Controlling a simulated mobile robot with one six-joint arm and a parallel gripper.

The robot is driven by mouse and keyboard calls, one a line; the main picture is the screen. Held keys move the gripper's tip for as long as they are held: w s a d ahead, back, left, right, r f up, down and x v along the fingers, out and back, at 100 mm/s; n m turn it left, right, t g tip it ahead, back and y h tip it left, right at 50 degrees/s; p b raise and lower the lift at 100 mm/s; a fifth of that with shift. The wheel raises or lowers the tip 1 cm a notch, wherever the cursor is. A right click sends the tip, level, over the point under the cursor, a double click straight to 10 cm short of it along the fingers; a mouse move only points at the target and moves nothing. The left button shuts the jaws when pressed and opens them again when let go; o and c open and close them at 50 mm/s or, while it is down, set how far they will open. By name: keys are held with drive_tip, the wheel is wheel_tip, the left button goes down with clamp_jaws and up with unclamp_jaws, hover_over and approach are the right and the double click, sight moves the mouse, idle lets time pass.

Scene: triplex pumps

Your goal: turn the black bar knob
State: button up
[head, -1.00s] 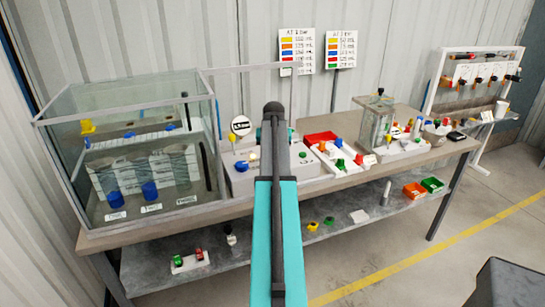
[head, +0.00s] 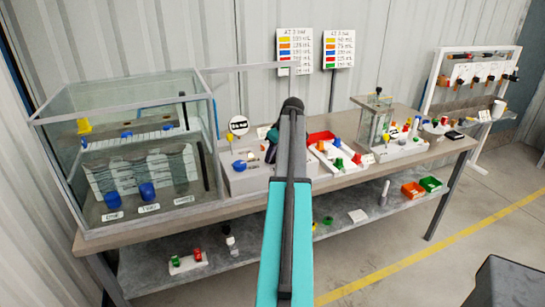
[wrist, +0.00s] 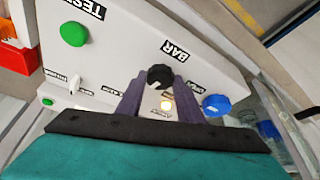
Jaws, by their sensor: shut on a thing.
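The black bar knob (wrist: 160,77) is a round, ridged knob on the white panel (wrist: 225,75), beside the printed word BAR. My gripper (wrist: 160,88) is shut on it, with one purple-grey finger on each side in the wrist view. A small lit round lamp (wrist: 167,105) shows just below the knob, between the fingers. In the head view the knob and fingertips are hidden behind my arm, near the grey control box (head: 245,181).
A blue knob (wrist: 216,105) lies close to the right finger. A green button (wrist: 74,34) and a small white lever (wrist: 74,84) are to the left.

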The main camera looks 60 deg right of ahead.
drive_tip(key=shift+w+d+r+n+y, duration=0.1)
drive_tip(key=shift+n+y, duration=0.15)
drive_tip(key=shift+n, duration=0.45)
drive_tip(key=shift+w+d+r+n+y, duration=0.1)
drive_tip(key=shift+n+y, duration=0.15)
drive_tip(key=shift+n, duration=0.45)
drive_tip(key=o, duration=1.1)
drive_tip(key=shift+f, duration=0.1)
drive_tip(key=shift+c, duration=0.2)
drive_tip(key=shift+s, duration=0.1)
drive_tip(key=shift+b, duration=0.3)
drive_tip(key=b+v, duration=0.2)
drive_tip(key=v, duration=1.1)
drive_tip(key=shift+s+r, duration=0.2)
drive_tip(key=shift+r, duration=0.1)
drive_tip(key=shift+d, duration=0.1)
